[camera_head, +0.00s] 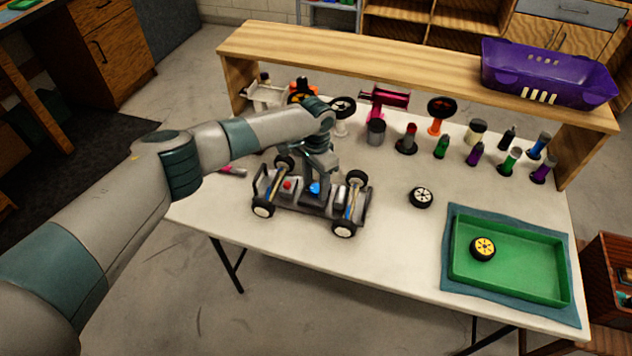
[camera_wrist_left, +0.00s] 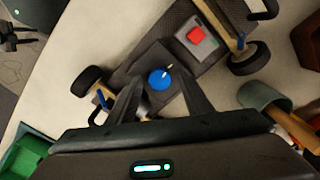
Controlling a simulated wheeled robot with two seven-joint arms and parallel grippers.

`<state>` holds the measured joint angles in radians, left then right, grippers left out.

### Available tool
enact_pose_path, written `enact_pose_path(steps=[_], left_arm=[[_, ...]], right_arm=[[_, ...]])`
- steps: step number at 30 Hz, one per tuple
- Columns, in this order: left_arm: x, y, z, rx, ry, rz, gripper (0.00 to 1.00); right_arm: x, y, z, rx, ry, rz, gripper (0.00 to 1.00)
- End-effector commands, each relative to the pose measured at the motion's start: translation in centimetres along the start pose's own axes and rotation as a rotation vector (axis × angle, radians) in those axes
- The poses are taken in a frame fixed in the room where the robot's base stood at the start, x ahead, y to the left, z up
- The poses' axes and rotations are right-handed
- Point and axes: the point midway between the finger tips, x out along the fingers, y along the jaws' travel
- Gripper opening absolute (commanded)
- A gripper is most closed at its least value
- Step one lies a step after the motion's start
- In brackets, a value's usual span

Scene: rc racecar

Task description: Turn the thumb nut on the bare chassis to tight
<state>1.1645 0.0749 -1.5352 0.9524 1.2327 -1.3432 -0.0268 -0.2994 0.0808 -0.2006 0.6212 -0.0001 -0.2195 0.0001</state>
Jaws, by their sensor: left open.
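The bare chassis (camera_head: 300,204) stands on its wheels on the white table, left of the middle. A blue thumb nut (camera_head: 314,188) sits on its deck, and it shows clearly in the left wrist view (camera_wrist_left: 160,78) with a small pale pointer on top. A red button-like block (camera_wrist_left: 196,35) is on the deck beside it. My left gripper (camera_head: 318,178) reaches down over the chassis from behind. In the left wrist view its two fingers (camera_wrist_left: 160,95) are spread apart on either side of the blue nut, with gaps showing. My right gripper is not in view.
A loose wheel (camera_head: 421,197) lies right of the chassis. A green tray (camera_head: 510,288) holds a yellow-hubbed wheel (camera_head: 483,248). Several bottles and stands line the back of the table, under a wooden shelf (camera_head: 400,64) bearing a purple basket (camera_head: 548,75).

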Motion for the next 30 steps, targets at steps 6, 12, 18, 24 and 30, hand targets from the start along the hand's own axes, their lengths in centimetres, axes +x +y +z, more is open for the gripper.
enact_pose_path(steps=[6, 12, 18, 24, 30], left_arm=[[0.28, 0.00, 0.00, 0.000, 0.001, 0.000, 0.46], [0.25, 0.00, 0.00, 0.000, 0.000, 0.000, 0.29], [0.24, -0.01, 0.00, 0.001, 0.000, 0.000, 0.05], [0.38, 0.09, 0.01, 0.041, 0.000, 0.002, 0.05], [0.31, 0.08, -0.02, 0.125, 0.001, 0.002, 0.05]], right_arm=[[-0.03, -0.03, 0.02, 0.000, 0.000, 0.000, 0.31], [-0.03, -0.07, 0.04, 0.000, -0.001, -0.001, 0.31], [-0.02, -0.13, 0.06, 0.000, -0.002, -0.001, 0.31], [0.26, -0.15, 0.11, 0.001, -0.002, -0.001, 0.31], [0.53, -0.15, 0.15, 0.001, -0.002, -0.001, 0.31]])
